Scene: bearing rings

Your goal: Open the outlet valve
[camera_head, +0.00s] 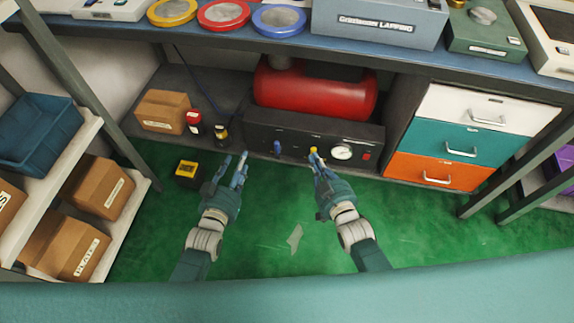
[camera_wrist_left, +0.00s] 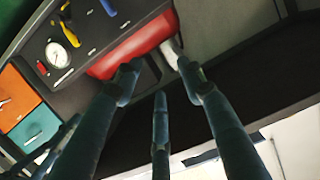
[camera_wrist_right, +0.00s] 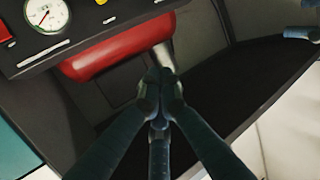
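The air compressor has a red tank (camera_head: 315,92) and a black front panel (camera_head: 262,142). The panel carries a blue valve handle (camera_head: 277,148), a yellow valve handle (camera_head: 313,150), a round gauge (camera_head: 342,151) and a red switch (camera_head: 366,156). No readable label shows which valve is the outlet. My right gripper (camera_head: 316,158) is just in front of the yellow handle; its fingers meet in the right wrist view (camera_wrist_right: 158,82), with nothing visible between them. My left gripper (camera_head: 236,160) is left of the blue handle; its fingers are spread and empty in the left wrist view (camera_wrist_left: 158,80).
A yellow-black box (camera_head: 188,172) and small red and yellow bottles (camera_head: 194,124) stand left of my left gripper. A cardboard box (camera_head: 163,111) is behind them. Drawers (camera_head: 440,148) flank the compressor on the right. The green floor (camera_head: 280,215) in front is mostly clear.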

